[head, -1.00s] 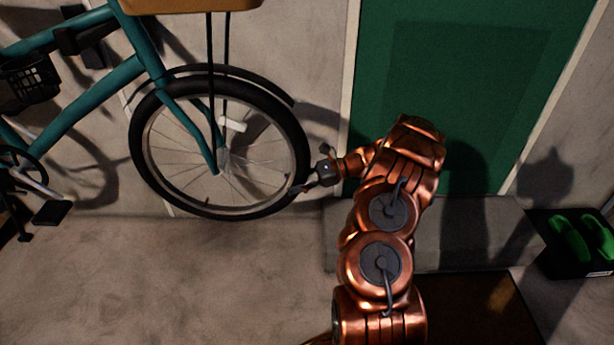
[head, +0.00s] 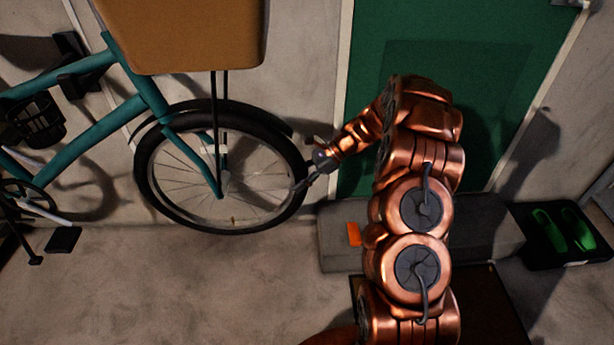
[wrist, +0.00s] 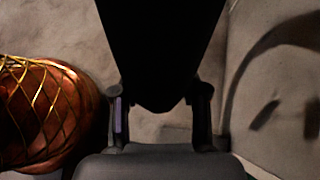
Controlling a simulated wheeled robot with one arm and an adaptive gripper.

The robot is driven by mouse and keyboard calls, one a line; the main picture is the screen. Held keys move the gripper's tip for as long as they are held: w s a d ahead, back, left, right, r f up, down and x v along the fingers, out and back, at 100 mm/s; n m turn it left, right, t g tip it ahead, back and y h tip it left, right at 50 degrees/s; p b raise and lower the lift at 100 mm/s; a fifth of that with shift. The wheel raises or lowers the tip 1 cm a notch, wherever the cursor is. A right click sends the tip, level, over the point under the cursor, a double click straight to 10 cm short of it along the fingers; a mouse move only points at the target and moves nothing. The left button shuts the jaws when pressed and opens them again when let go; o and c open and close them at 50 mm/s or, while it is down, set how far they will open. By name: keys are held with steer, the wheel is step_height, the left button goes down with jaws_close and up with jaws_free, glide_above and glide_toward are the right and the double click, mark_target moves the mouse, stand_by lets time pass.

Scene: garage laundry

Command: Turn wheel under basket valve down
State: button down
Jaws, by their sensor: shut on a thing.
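The bicycle's front wheel (head: 150,193) has a black tire and thin spokes, and stands below the tan basket (head: 195,40). A small yellowish mark (head: 233,220) shows near the bottom of the rim; I cannot tell for sure that it is the valve. My gripper (head: 302,185) is at the right side of the wheel, about level with the hub. In the wrist view, a dark piece (wrist: 160,50), likely the tire, lies between my two fingers (wrist: 160,118). My gripper is shut on it. The exact contact is too dark to see.
A green door (head: 480,70) is behind my arm, above a grey step (head: 335,240) with an orange piece (head: 353,233) on it. Green shoes (head: 565,230) lie on a dark tray at right.

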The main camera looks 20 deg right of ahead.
steer(key=shift+r, duration=0.1)
stand_by(0.3)
steer(key=c, duration=0.6)
jaws_free()
steer(key=shift+r, duration=0.1)
steer(key=v, duration=1.2)
